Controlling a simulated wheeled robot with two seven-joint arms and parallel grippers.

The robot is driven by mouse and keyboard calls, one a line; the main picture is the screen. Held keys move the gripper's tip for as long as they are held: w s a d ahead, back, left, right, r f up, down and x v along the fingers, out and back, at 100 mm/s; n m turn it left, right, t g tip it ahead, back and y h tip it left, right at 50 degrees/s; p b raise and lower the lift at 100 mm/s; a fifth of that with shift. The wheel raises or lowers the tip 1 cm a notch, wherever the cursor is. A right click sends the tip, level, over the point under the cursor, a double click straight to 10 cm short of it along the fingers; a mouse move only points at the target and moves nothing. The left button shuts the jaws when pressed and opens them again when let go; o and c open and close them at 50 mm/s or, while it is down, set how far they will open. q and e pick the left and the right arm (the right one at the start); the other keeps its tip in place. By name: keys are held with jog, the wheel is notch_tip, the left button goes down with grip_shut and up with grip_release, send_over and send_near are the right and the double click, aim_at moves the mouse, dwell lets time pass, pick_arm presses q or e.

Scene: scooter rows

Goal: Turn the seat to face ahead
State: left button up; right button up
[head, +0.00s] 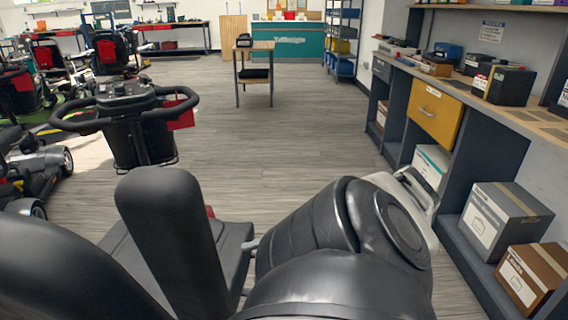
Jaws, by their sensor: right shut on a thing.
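The black padded seat (233,243) is at the lower left in the head view. A tall rounded black pad (171,225) stands on its near side, and another large dark rounded shape (55,265) fills the lower left corner. The seat looks turned at an angle to the handlebar (127,108) beyond it. My right arm comes in from the bottom and bends left to the seat. My right gripper (251,245) is at the seat's right edge, shut on it; the fingertips are mostly hidden by my arm. My left gripper is not in view.
A dark basket (143,143) hangs by the handlebar. Other scooters (28,165) stand at the left. A shelf bench with a yellow drawer (434,110) and boxes (508,215) lines the right. A small table (254,60) stands farther back. The middle floor is clear.

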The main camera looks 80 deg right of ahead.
jog(key=shift+f+v, duration=0.1)
jog(key=shift+v, duration=0.5)
jog(key=shift+f+v, duration=0.15)
jog(key=shift+v, duration=0.5)
jog(key=c, duration=0.4)
jog(key=shift+s+a, duration=0.1)
jog(key=shift+s, duration=0.7)
jog(key=c, duration=0.9)
jog(key=s+f+b, duration=0.3)
jog(key=s+b, duration=0.1)
jog(key=s, duration=0.9)
jog(key=shift+d, duration=0.5)
